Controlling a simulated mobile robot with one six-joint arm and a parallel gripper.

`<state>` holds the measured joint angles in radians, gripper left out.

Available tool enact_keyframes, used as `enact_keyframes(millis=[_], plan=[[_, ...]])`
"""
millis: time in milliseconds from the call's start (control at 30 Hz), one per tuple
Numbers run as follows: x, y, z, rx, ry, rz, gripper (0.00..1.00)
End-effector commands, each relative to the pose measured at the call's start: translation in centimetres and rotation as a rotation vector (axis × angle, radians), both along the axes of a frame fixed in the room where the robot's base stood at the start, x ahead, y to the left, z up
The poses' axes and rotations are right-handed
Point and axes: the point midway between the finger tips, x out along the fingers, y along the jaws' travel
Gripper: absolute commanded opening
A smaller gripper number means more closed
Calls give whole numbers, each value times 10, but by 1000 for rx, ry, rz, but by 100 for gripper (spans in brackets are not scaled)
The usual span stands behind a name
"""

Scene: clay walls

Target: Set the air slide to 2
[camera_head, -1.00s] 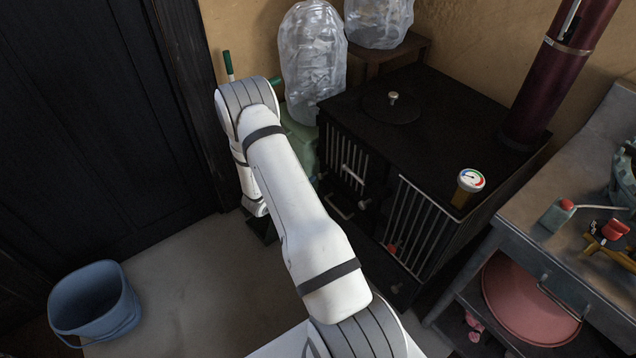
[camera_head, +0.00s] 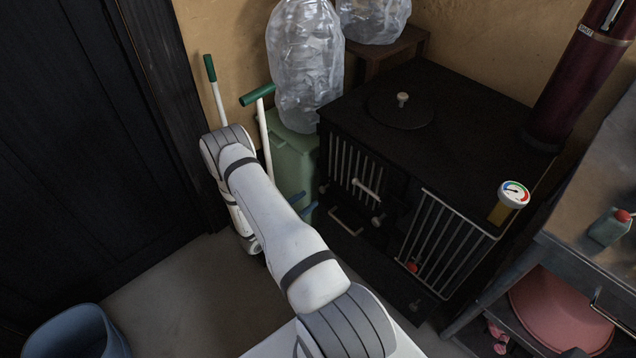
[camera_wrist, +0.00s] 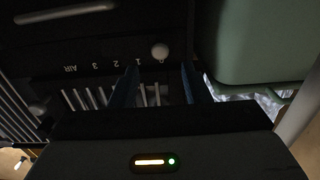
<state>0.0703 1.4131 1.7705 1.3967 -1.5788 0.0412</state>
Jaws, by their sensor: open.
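The air slide's scale (camera_wrist: 105,65) shows upside down in the wrist view, with AIR, 3, 2, 1 and a partly covered mark that looks like 0. The slide's round pale knob (camera_wrist: 159,50) sits at that last mark, beyond 1. My gripper (camera_wrist: 160,75) is open, its two blue fingers pointing at the stove front on either side of the knob's line. I cannot tell whether the fingertips reach the knob. In the head view my gripper (camera_head: 303,205) is at the left of the black stove (camera_head: 455,105), low down; the knob cannot be made out there.
A green container (camera_head: 293,165) stands close left of the stove, beside green-handled tools (camera_head: 262,110). A wire rack (camera_head: 445,245) covers the stove's right front. A gauge (camera_head: 514,194) sits on the stove top's corner. A blue bucket (camera_head: 75,335) is on the floor at left.

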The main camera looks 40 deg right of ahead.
Motion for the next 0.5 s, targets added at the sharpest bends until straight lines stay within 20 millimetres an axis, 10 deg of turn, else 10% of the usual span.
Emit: enact_keyframes(millis=[500], plan=[[1, -77, -1, 1, -1, -21, 43]])
